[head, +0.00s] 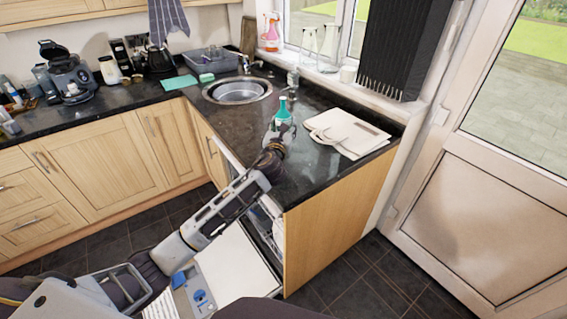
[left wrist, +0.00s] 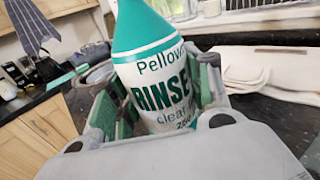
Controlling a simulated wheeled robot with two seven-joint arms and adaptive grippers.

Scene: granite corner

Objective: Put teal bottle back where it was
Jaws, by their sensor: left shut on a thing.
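The teal bottle (head: 283,112) has a teal top and a white label; in the head view it is upright at the black granite counter, right of the sink. The label reads "Pellow", "RINSE" and "clear" in the left wrist view, where the bottle (left wrist: 160,75) stands tilted in the picture between the fingers. My left gripper (head: 277,138) is shut on the bottle's lower part, and its fingers hide the bottle's base. I cannot tell whether the base touches the counter. My right gripper is not in view.
White folded cloths or boards (head: 347,132) lie to the bottle's right on the counter. The round sink (head: 237,91) is behind left. An open dishwasher door (head: 236,272) is below my left arm. Dark counter (head: 312,172) in front of the boards is clear.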

